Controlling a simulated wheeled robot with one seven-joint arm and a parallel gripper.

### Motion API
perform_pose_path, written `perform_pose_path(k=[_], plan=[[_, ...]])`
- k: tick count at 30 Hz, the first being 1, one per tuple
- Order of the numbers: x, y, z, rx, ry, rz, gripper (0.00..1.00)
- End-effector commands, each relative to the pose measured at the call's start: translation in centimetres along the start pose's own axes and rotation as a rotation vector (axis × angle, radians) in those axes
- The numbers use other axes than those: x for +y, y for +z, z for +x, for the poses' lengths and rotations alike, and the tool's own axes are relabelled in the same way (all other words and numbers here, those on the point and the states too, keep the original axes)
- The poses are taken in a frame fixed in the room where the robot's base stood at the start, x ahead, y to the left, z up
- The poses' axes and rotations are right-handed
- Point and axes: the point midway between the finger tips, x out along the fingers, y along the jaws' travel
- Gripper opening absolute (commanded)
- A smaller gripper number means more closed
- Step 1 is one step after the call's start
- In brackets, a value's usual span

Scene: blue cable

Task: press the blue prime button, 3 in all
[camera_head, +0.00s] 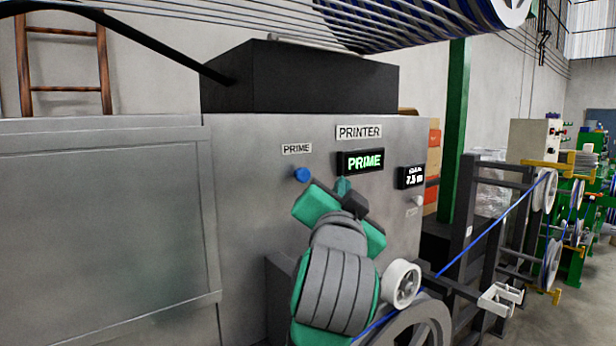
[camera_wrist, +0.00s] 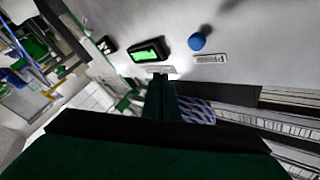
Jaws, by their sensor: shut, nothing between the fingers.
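The blue prime button (camera_head: 301,174) is a small round knob on the grey printer panel (camera_head: 255,215), below the PRIME label (camera_head: 296,149). In the wrist view the blue button (camera_wrist: 197,42) is at the upper right, apart from the fingers. A lit display (camera_head: 361,162) reads PRIME in green, right of the button; it also shows in the wrist view (camera_wrist: 149,51). My gripper (camera_head: 342,187) is in front of the panel, to the right of the button and just below the display. Its green fingers (camera_wrist: 161,82) are shut together and empty.
A smaller display (camera_head: 411,177) reading about 7.5 and a pale knob (camera_head: 417,201) are on the panel's right. A white pulley (camera_head: 401,284) and blue cable (camera_head: 490,228) lie low and right of my arm. A black box (camera_head: 300,80) tops the printer.

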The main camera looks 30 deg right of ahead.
Motion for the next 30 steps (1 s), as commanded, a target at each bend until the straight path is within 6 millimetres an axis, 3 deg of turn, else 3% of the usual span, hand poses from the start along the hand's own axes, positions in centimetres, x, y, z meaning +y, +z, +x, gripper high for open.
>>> perform_pose_path(k=[15,30], plan=[[-3.0,3.0,4.3,0.000,0.001,0.001,0.00],[-3.7,3.6,5.1,0.002,0.000,0.000,0.00]])
